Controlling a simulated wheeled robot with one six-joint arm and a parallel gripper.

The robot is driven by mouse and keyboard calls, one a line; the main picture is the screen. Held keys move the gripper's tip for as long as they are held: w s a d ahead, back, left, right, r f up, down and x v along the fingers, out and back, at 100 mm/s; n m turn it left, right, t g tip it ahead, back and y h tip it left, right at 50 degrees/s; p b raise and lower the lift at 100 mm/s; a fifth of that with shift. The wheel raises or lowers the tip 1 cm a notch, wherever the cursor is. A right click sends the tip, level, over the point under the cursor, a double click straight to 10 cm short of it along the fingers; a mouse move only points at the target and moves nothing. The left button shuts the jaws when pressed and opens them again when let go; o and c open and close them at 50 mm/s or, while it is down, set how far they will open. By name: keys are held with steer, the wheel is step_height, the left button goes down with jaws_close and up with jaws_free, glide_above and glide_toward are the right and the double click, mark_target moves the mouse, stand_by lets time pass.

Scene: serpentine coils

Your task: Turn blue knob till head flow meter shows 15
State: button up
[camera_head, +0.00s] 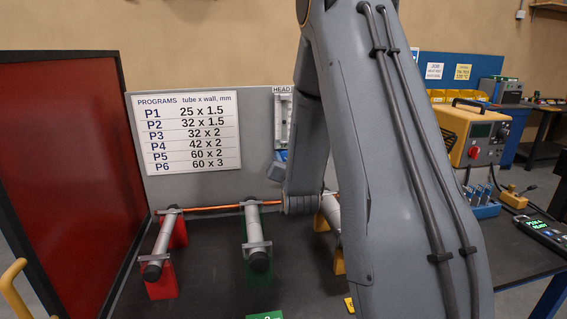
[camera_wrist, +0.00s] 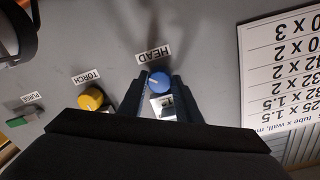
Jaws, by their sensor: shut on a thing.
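The blue knob (camera_wrist: 159,82) sits on the grey panel under the label HEAD (camera_wrist: 153,53) in the wrist view. My gripper (camera_wrist: 160,88) has its two dark fingers on either side of the knob and is shut on it.
A yellow knob (camera_wrist: 91,98) labelled TORCH and a green part (camera_wrist: 20,120) near the PURGE label are beside the blue knob. The programs board (camera_head: 186,132) hangs on the panel. A copper tube (camera_head: 215,207) lies across clamp stands below. A red screen (camera_head: 70,170) stands at left.

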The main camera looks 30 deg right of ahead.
steer(key=o, duration=1.1)
steer(key=shift+c, duration=0.2)
steer(key=b+v, duration=0.2)
steer(key=v, duration=0.6)
